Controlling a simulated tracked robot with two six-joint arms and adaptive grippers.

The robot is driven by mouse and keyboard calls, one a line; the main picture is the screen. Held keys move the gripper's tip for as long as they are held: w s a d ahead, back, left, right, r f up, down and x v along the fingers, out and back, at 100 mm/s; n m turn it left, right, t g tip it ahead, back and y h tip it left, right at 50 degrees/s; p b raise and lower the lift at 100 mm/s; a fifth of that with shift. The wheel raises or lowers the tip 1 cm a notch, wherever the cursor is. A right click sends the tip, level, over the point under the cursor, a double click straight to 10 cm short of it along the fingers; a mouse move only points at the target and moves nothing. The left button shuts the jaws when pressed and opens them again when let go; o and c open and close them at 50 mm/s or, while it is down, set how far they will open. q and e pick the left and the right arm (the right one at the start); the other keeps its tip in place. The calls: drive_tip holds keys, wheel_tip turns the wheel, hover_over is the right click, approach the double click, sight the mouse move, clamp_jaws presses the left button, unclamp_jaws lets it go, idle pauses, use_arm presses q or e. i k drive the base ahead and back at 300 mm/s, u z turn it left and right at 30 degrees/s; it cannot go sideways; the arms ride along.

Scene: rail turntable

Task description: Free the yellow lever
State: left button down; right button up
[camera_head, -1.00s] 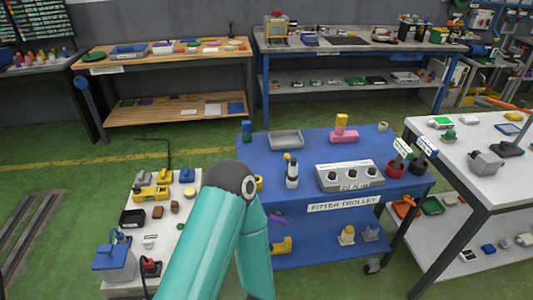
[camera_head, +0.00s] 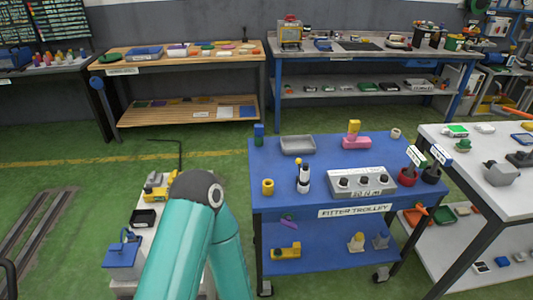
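I cannot pick out a yellow lever for certain. A yellow block-like item (camera_head: 160,187) stands on the low white bench at the left of the trolley, partly hidden by my teal arm. My teal arm rises from the bottom, bends at its elbow and goes back down out of the picture. Neither of my grippers shows. Two dark rails (camera_head: 38,238) lie on the green floor at the left. A dark curved thing, cut off by the bottom left edge, is too small a piece to name.
A blue trolley (camera_head: 348,209) with small parts stands in front, slightly right. The white low bench (camera_head: 147,236) and a white table (camera_head: 458,200) flank it. Workbenches line the back wall. Green floor is free between the rails and bench, and before the back benches.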

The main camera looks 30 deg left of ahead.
sight(298, 161)
drive_tip(key=u, duration=0.05)
drive_tip(key=i, duration=1)
drive_tip(key=u, duration=0.05)
